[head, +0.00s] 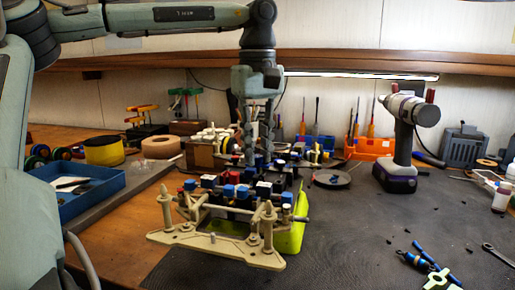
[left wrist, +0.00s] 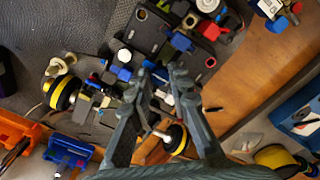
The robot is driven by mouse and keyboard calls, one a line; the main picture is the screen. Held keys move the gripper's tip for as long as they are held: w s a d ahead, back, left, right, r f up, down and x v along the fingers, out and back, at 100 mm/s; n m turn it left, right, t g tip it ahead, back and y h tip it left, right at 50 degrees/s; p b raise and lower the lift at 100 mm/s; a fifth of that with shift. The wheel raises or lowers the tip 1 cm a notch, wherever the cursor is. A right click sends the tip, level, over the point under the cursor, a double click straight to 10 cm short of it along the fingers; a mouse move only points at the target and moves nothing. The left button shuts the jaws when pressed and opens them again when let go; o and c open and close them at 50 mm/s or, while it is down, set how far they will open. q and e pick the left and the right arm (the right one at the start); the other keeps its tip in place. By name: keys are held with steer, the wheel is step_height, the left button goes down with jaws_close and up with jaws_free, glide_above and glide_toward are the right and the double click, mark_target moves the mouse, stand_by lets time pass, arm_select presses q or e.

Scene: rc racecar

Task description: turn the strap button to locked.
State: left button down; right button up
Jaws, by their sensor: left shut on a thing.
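The racecar (head: 215,245) stands on the dark mat, its beige front frame toward me. Blue, red and white small parts crowd its top, and a yellow-green piece shows at its right side. In the left wrist view its dark chassis plate (left wrist: 190,35) is at the top. My left gripper (head: 257,162) reaches down from above, behind the beige frame, into the car's rear part. In the left wrist view the gripper's (left wrist: 159,72) fingers close on a small part among the car's fittings. That part, seemingly the strap button, is mostly hidden by the fingers, and its setting cannot be read.
A blue tray (head: 85,190) lies at left, near a yellow tape roll (head: 103,150). A cordless drill (head: 402,140) stands at right. An orange tool holder (head: 370,147) is at the back. Loose small tools (head: 430,265) lie front right. The mat right of the car is mostly clear.

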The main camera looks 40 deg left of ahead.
mark_target(257, 156)
stand_by(0.3)
arm_select(q)
steer(key=c, duration=1.7)
jaws_free()
steer(key=shift+r, duration=0.1)
step_height(257, 156, up, 12)
steer(key=shift+s, duration=0.1)
